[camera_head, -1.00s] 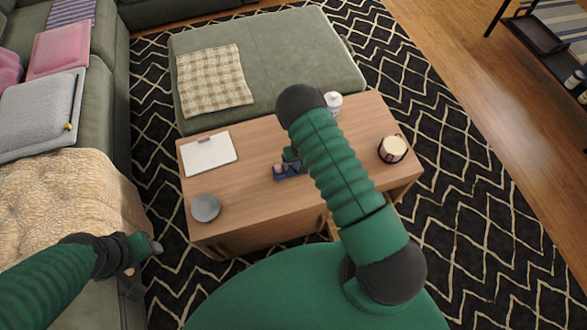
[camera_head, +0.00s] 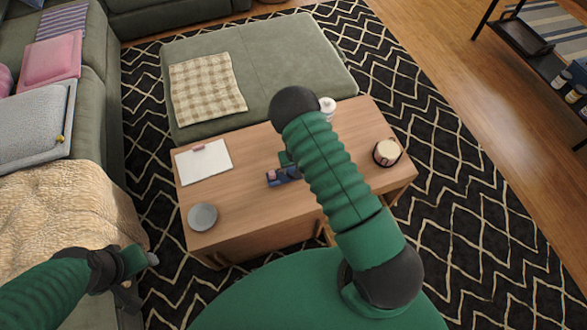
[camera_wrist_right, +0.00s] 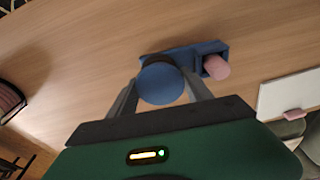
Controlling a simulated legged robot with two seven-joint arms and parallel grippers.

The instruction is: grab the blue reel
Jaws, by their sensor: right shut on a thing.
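The blue reel (camera_wrist_right: 161,84) shows in the right wrist view as a round blue disc between the fingers of my right gripper (camera_wrist_right: 160,95), which is shut on it. Behind it is a blue holder (camera_wrist_right: 208,50) with a pink cylinder (camera_wrist_right: 216,67) at one end; I cannot tell whether the reel still touches the holder. In the head view the holder (camera_head: 284,177) is on the wooden table (camera_head: 245,210), and my right arm hides most of the right gripper and the reel. My left gripper (camera_head: 143,270) is at the lower left beside the couch, its jaws unclear.
A clipboard (camera_head: 204,162) and a grey dish (camera_head: 202,216) are on the table's left part. A candle jar (camera_head: 387,152) is at the right and a white container (camera_head: 327,107) at the back edge. A green ottoman (camera_head: 270,65) stands behind the table.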

